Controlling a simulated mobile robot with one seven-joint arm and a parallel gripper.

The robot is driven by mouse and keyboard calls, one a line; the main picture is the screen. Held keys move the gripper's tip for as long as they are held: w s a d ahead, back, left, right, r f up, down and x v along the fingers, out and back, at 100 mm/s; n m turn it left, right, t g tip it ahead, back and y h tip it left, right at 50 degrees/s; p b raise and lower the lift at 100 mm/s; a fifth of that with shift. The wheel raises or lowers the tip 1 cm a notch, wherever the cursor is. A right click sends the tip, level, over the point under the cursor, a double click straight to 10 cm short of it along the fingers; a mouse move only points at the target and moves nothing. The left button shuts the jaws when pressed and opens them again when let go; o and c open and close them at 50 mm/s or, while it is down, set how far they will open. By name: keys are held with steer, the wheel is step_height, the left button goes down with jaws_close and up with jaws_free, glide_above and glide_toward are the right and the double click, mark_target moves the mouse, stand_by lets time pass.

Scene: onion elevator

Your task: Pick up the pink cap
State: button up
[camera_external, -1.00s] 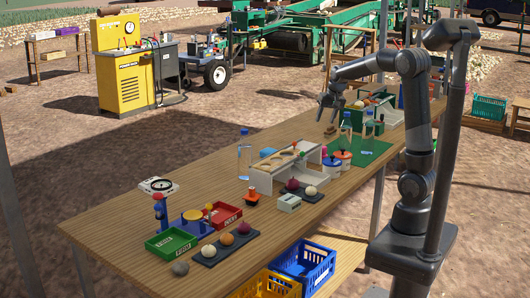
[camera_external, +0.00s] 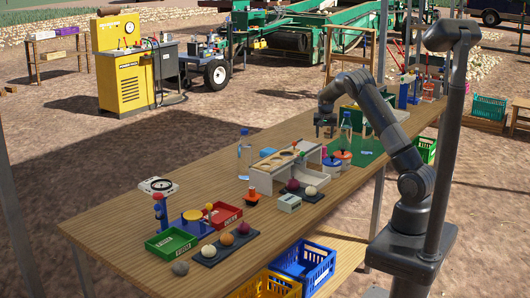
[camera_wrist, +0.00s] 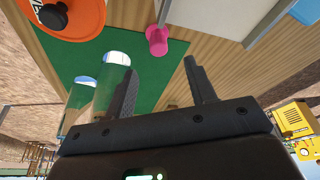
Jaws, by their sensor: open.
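The pink cap (camera_wrist: 157,40) is at the top middle of the wrist view, at the edge of the green mat (camera_wrist: 150,72) beside the bare wood. It looks like a short cylinder with a wider flange. My gripper (camera_wrist: 160,64) is open and empty, its two fingers apart, with the cap beyond the fingertips and roughly between their lines. In the external view my gripper (camera_external: 325,133) points down above the table, behind the white stand.
Clear bottles (camera_wrist: 112,80) stand on the mat left of my fingers. An orange-lidded pot (camera_wrist: 75,22) with a black knob is at the upper left. The white stand (camera_external: 262,181) is close by in the external view. Bare wooden table (camera_external: 285,140) lies behind the stand.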

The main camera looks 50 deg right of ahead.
mark_target(324, 147)
steer(key=x, duration=0.9)
steer(key=shift+d+f, duration=0.2)
steer(key=shift+d, duration=0.15)
steer(key=shift+c, duration=0.4)
steer(key=c, duration=1)
steer(key=shift+r, duration=0.1)
